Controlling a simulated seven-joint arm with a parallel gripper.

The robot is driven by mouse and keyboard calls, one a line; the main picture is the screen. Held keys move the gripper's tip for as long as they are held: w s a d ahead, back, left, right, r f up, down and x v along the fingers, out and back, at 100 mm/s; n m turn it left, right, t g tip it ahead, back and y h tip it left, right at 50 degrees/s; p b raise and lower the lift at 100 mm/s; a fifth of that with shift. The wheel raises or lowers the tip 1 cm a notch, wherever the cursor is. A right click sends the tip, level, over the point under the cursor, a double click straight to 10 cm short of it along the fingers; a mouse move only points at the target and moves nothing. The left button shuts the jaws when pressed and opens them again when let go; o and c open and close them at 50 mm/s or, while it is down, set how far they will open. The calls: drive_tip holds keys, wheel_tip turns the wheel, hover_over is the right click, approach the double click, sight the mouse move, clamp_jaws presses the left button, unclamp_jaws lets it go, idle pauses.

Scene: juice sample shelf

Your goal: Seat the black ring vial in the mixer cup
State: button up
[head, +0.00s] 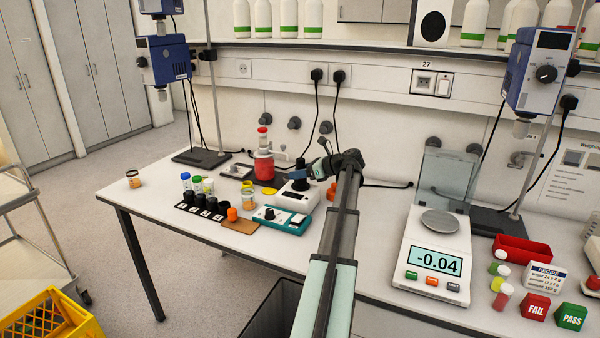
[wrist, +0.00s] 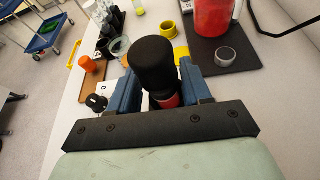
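In the wrist view, my gripper (wrist: 160,90) has its two blue fingers closed on either side of a vial with a large black rounded top (wrist: 155,62). A bit of red shows below the black. In the head view, my gripper (head: 302,173) is low over the white mixer (head: 299,196) on the bench. A black part (head: 300,184) shows between them; I cannot tell whether it is the vial top or the mixer cup. The cup's opening and the vial's lower end are hidden, so I cannot tell whether they touch.
A teal box with a black knob (head: 283,219) stands in front of the mixer. To its left are an orange-capped item (head: 232,214) and a black rack with vials (head: 198,204). A red jar (head: 264,168) stands behind. A balance (head: 433,267) is at right.

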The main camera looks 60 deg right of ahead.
drive_tip(key=shift+o, duration=0.3)
drive_tip(key=shift+d+f, duration=0.3)
drive_tip(key=shift+r, duration=0.1)
drive_tip(key=v, duration=1.3)
drive_tip(key=shift+s+r, duration=0.25)
drive_tip(key=shift+s, duration=0.15)
drive_tip(key=shift+a, duration=0.1)
